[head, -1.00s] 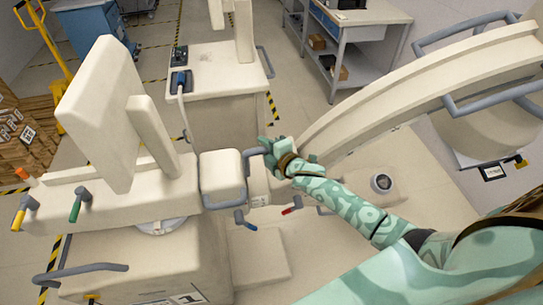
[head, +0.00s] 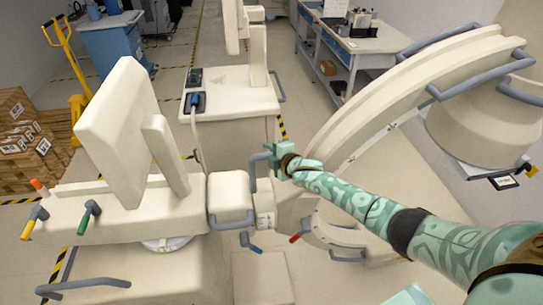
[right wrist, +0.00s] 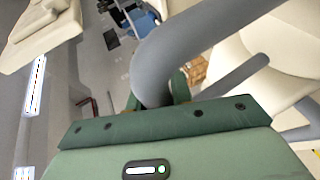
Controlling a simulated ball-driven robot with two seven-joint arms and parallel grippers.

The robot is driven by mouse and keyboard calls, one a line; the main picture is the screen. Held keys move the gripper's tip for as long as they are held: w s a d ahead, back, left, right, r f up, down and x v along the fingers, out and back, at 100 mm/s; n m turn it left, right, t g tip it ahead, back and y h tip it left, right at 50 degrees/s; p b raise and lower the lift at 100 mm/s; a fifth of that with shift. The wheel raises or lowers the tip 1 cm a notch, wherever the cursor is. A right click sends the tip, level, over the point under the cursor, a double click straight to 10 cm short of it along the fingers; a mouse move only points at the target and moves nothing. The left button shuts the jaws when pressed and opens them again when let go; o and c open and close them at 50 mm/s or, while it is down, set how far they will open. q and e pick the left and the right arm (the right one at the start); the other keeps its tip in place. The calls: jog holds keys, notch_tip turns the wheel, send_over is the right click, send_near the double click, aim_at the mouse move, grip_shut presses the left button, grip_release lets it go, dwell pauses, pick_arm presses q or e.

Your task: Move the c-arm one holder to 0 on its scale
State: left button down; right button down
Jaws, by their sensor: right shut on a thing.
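The beige c-arm (head: 385,105) curves from the middle to the upper right, with grey handles along it. Its holder (head: 293,207) sits between the arc and the cart's boxy arm block (head: 230,198). A small marked band (head: 265,221), perhaps the scale, shows on the joint beside the holder; its reading is too small to tell. My right gripper (head: 273,158) is shut on a grey handle (head: 256,172) beside the holder. The right wrist view shows a thick grey bar (right wrist: 178,50) running between its dark green fingers, which it partly hides. My left gripper is not in view.
A monitor (head: 120,130) stands on the cart at left, with coloured levers beside it. Another cart (head: 232,92) stands behind. The c-arm's large drum end (head: 475,130) hangs at right. A workbench (head: 350,40) and stacked boxes (head: 22,125) stand farther back.

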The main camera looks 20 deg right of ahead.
jog(key=shift+w+d+f, duration=0.1)
jog(key=shift+w+d, duration=0.15)
jog(key=shift+w, duration=0.8)
jog(key=c, duration=1.5)
grip_release()
jog(key=shift+s, duration=0.1)
jog(key=shift+o, duration=1.2)
jog(key=shift+v, duration=0.85)
jog(key=p+v, duration=0.1)
jog(key=v, duration=0.3)
jog(key=shift+s+a, duration=0.1)
jog(key=shift+s, duration=0.1)
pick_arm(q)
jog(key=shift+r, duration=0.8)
pick_arm(e)
jog(key=v, duration=1.2)
jog(key=shift+r, duration=0.25)
